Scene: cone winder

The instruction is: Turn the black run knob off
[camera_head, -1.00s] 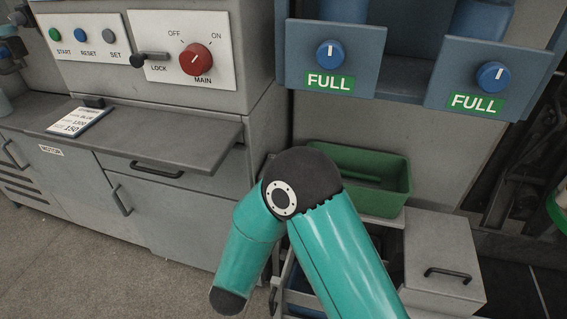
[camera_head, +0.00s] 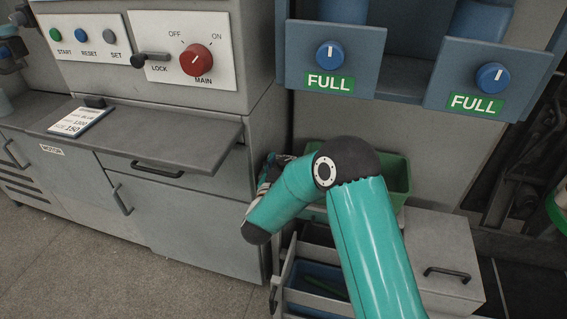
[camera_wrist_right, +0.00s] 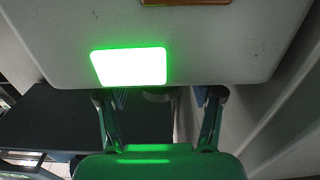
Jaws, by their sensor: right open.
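No black run knob can be made out in either view. My right gripper (camera_wrist_right: 160,96) is open, with its two dark fingers apart, in the right wrist view. Its fingertips are near the lower edge of a grey housing (camera_wrist_right: 220,50) with a glowing green panel (camera_wrist_right: 128,67). Nothing is clearly held between them; a dim rounded shape there is too unclear to name. In the head view the right gripper (camera_head: 269,172) shows only partly behind my teal arm, beside the grey cabinet. My left gripper is not in view.
A control panel carries a red MAIN knob (camera_head: 196,60) and a black LOCK lever (camera_head: 151,57). Blue knobs (camera_head: 330,55) (camera_head: 492,77) sit above FULL labels. A grey shelf (camera_head: 170,140) juts out at left. A green bin (camera_head: 397,175) is partly behind my arm.

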